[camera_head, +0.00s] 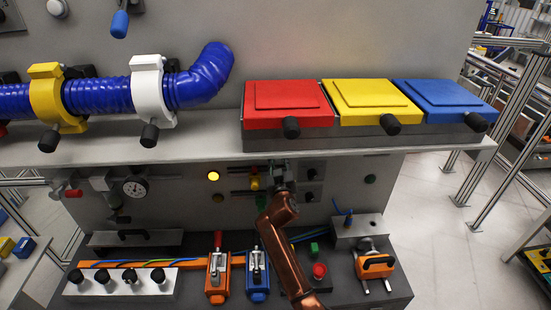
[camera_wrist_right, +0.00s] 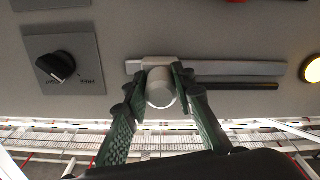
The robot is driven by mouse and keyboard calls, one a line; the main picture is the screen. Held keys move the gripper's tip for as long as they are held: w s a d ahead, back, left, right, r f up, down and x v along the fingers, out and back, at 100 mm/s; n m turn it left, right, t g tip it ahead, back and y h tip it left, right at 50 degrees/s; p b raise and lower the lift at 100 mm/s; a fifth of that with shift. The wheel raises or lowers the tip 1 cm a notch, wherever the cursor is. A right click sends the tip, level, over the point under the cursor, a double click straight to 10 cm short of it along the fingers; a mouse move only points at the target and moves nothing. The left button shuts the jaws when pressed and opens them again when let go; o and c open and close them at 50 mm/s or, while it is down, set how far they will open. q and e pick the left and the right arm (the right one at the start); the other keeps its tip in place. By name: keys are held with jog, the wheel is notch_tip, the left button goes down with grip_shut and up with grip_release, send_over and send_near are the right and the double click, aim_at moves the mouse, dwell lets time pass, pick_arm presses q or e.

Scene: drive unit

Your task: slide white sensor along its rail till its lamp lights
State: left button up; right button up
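The white sensor (camera_wrist_right: 161,88) sits on a light grey rail (camera_wrist_right: 235,68) on the panel, near the rail's left end in the right wrist view. My right gripper (camera_wrist_right: 160,82) has its green fingers on both sides of the sensor and appears closed on it. In the head view my right gripper (camera_head: 281,178) is at the panel under the shelf and hides the sensor. A round lamp (camera_head: 213,176) left of the rails glows yellow; it also shows at the right edge of the right wrist view (camera_wrist_right: 313,70). My left gripper is not in view.
A knob (camera_wrist_right: 56,66) on a plate is beside the rail. A yellow part (camera_head: 254,183) is close to my right gripper. The shelf (camera_head: 200,150) with red, yellow and blue boxes juts out above. Toggle clamps (camera_head: 257,274) and a red button (camera_head: 319,271) are below.

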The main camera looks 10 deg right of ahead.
jog(key=o, duration=0.5)
jog(key=shift+c, duration=0.2)
jog(key=s, duration=0.7)
jog(key=shift+s+a, duration=0.25)
jog(key=shift+a, duration=0.1)
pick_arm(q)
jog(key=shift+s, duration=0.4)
